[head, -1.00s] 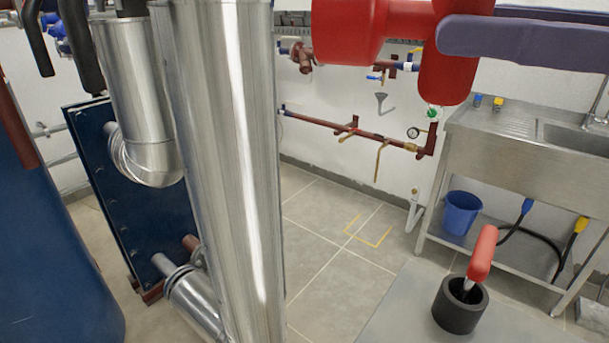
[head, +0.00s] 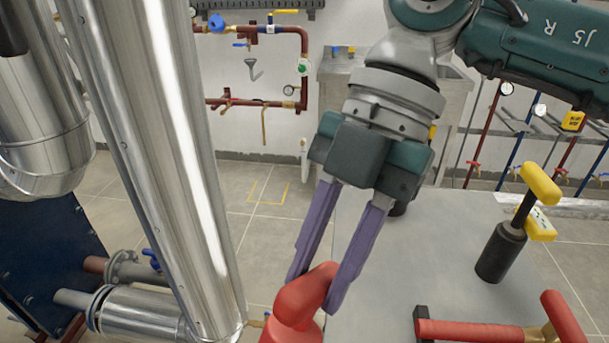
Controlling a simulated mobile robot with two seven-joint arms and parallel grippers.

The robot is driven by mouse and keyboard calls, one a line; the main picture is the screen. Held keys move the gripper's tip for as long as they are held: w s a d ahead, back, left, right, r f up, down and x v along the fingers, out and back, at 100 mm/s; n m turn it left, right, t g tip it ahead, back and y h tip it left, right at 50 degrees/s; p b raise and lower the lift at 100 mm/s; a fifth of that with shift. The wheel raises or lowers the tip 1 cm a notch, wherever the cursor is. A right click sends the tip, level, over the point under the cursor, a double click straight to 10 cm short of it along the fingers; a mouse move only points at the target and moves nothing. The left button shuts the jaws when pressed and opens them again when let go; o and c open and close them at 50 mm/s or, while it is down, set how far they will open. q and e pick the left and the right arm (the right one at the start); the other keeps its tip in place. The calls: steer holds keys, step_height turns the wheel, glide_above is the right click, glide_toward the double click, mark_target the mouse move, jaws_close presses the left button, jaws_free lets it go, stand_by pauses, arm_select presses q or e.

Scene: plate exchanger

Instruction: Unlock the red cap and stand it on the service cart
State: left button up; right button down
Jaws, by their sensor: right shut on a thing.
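My right gripper (head: 322,285) comes down from the top right with its two purple fingers shut on the red cap (head: 297,305). The fingers hold the upper, knob-like part of the cap; its lower part is cut off by the bottom edge of the picture. The cap shows just left of the near left edge of the grey service cart (head: 450,240). I cannot tell its height relative to the cart top. My left gripper is out of view.
On the cart stand a black holder with a yellow-handled tool (head: 541,184) and, at the near edge, a red-handled brass item (head: 470,330). A dark object (head: 398,208) is mostly hidden behind my gripper. Shiny vertical pipes (head: 160,150) rise at the left. The cart's middle is bare.

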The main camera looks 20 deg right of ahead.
steer(key=w+d+f+n+t+h+b, duration=0.2)
steer(key=w+d+f+n+h, duration=0.2)
steer(key=d+f+n+h, duration=0.5)
steer(key=f+y+b, duration=0.1)
steer(key=f+b, duration=0.1)
steer(key=d+f+m+y+b, duration=0.1)
steer(key=b, duration=0.1)
steer(key=f+m+y+b, duration=0.1)
steer(key=f, duration=0.1)
steer(key=shift+d+f+b, duration=0.3)
steer(key=shift+d+b, duration=0.05)
steer(key=shift+b, duration=0.05)
steer(key=shift+f+b, duration=0.35)
steer(key=shift+f, duration=0.1)
steer(key=shift+f, duration=0.1)
